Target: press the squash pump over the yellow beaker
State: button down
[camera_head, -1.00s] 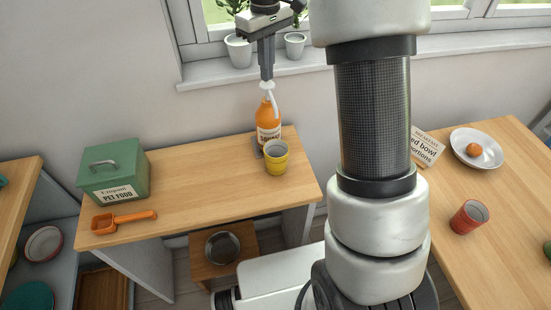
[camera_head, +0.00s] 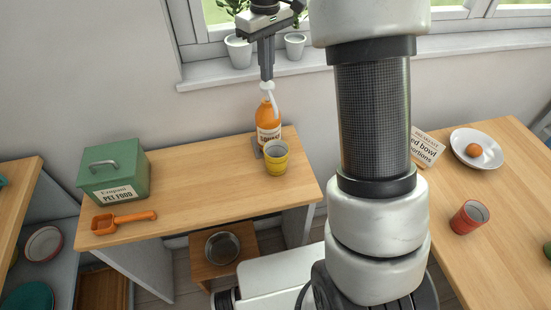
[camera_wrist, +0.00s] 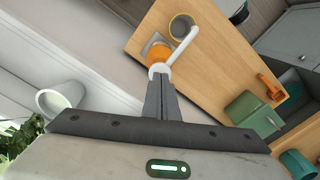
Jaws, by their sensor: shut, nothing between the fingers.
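The orange squash bottle (camera_head: 268,121) stands upright at the back of the wooden worktop, with a white pump (camera_head: 267,87) on top. The yellow beaker (camera_head: 276,158) stands just in front of it. In the wrist view the pump's white spout (camera_wrist: 184,46) reaches over the rim of the yellow beaker (camera_wrist: 180,22). My gripper (camera_head: 267,77) is shut and empty, pointing down with its fingertips at the pump head. In the wrist view the fingertips (camera_wrist: 159,76) overlap the pump head, so I cannot tell whether they touch it.
A green pet food box (camera_head: 113,172) and an orange scoop (camera_head: 124,221) stand at the left of the worktop. Plant pots (camera_head: 239,51) sit on the windowsill behind my gripper. The middle of the worktop is clear. Another table with a red cup (camera_head: 468,217) is at the right.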

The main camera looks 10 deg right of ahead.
jog(key=shift+f, duration=0.15)
dwell(0.5)
jog(key=shift+f+b, duration=0.9)
jog(key=shift+f, duration=0.75)
jog(key=shift+r, duration=0.1)
jog(key=shift+r+p, duration=1.75)
jog(key=shift+f, duration=0.2)
